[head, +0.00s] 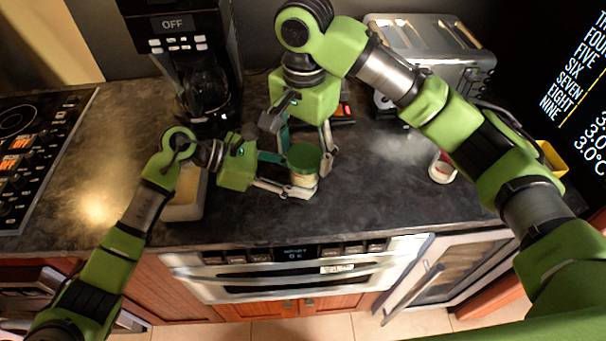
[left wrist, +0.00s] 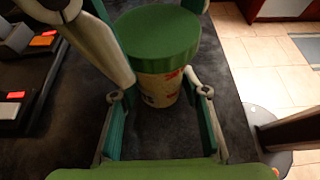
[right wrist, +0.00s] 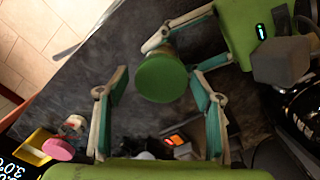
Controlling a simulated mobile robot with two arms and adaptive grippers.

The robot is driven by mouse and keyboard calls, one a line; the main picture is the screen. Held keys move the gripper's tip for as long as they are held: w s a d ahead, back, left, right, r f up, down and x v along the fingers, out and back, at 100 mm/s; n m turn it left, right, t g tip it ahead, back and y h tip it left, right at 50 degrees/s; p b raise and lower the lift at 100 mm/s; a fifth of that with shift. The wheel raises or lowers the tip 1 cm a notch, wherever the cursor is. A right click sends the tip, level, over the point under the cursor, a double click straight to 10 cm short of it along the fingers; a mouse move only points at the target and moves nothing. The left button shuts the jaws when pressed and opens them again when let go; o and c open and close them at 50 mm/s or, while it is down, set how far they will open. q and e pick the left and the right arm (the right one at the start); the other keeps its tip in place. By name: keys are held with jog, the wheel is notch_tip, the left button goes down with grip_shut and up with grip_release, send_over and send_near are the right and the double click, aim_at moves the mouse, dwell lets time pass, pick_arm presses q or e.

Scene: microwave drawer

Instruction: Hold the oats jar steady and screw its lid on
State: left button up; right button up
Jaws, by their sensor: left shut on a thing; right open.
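The oats jar (head: 303,181) stands upright on the dark counter, with a green lid (head: 304,156) on its top. In the left wrist view the jar's printed body (left wrist: 160,88) shows under the lid (left wrist: 158,36). How tightly the lid is screwed cannot be seen. My left gripper (head: 300,187) is shut on the jar's body from the left side. My right gripper (head: 306,152) is open above the jar and points down. In the right wrist view its fingers are on either side of the round lid (right wrist: 161,79), with gaps between them and the lid.
A coffee maker (head: 200,75) stands at the back left and a toaster (head: 435,50) at the back right. A pale tray (head: 187,196) lies under my left arm. The counter's front edge is close to the jar.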

jog(key=n, duration=0.3)
jog(key=shift+n, duration=0.3)
jog(key=n, duration=0.4)
jog(key=shift+n, duration=0.3)
jog(key=n, duration=0.3)
jog(key=shift+n, duration=0.3)
jog(key=n, duration=0.4)
